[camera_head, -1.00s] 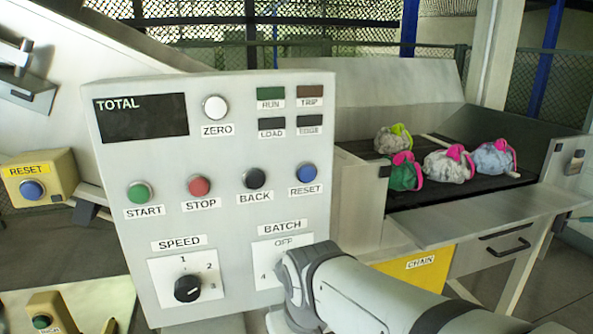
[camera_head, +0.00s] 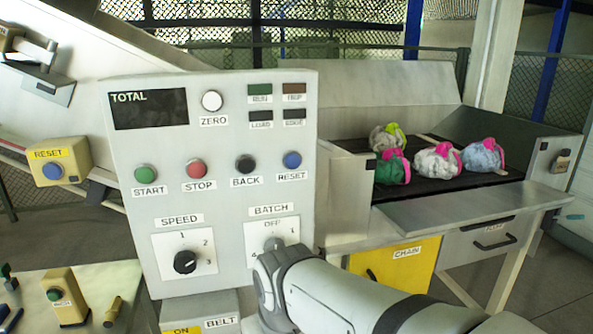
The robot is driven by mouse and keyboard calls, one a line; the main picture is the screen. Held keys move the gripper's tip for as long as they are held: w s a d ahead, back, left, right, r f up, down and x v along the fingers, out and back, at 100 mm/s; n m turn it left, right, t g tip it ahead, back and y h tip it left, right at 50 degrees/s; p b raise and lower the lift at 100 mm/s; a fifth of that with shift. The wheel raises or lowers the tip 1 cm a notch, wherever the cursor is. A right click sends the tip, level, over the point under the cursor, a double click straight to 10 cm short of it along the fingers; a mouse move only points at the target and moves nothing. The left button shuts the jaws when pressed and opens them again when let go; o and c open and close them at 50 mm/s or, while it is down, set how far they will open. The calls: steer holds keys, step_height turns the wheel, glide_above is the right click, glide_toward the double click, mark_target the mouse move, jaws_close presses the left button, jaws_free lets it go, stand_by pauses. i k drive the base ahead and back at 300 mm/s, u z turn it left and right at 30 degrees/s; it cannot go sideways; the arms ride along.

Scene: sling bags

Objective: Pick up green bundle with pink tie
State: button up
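The green bundle with a pink tie (camera_head: 390,169) lies on the dark bed of the bench at the right, at the front left of a small group. My grey arm reaches in from the bottom right, and its end is at the lower right of the control panel, by the BATCH dial (camera_head: 273,243). The gripper's fingers are hidden, so I cannot see whether it is open or shut. The arm is well apart from the green bundle, to its lower left.
A grey bundle with a yellow-green tie (camera_head: 383,138) sits right behind the green one. A white bundle (camera_head: 436,161) and a pale blue bundle (camera_head: 482,157), both with pink ties, lie to the right. The control panel (camera_head: 218,110) stands in front, left of the bench (camera_head: 452,209).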

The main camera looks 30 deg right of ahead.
mark_target(392, 168)
steer(key=u, duration=0.05)
steer(key=k, duration=1.05)
steer(key=z, duration=0.9)
steer(key=i, duration=0.6)
steer(key=z, duration=0.05)
